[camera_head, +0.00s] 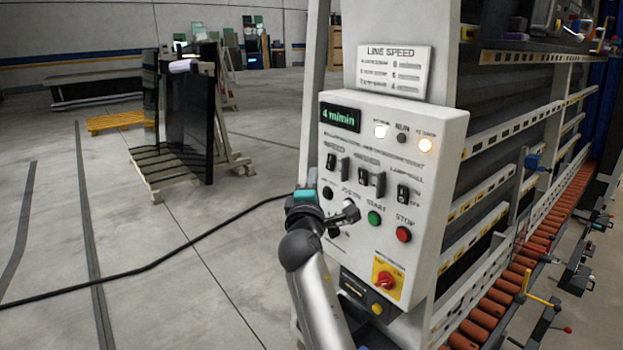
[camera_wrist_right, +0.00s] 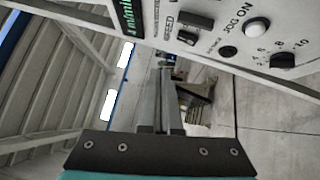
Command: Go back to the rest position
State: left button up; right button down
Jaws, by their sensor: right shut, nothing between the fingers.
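My right gripper (camera_head: 346,212) is in front of the lower left part of the white control panel (camera_head: 452,135), close to its face. In the right wrist view, its two grey fingers (camera_wrist_right: 164,100) are together and empty, clear of the panel that crosses the upper right. I cannot tell its exact distance from the panel in the head view. The gripper and wrist hide some lower left controls. The right wrist view shows a white button (camera_wrist_right: 257,26) by the JOG ON label and a black dial (camera_wrist_right: 283,61). My left gripper is not in view.
A roller conveyor (camera_head: 510,285) runs along the right. A dark rack (camera_head: 185,115) and a yellow pallet (camera_head: 115,121) stand behind. A black cable (camera_head: 150,267) crosses the open floor.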

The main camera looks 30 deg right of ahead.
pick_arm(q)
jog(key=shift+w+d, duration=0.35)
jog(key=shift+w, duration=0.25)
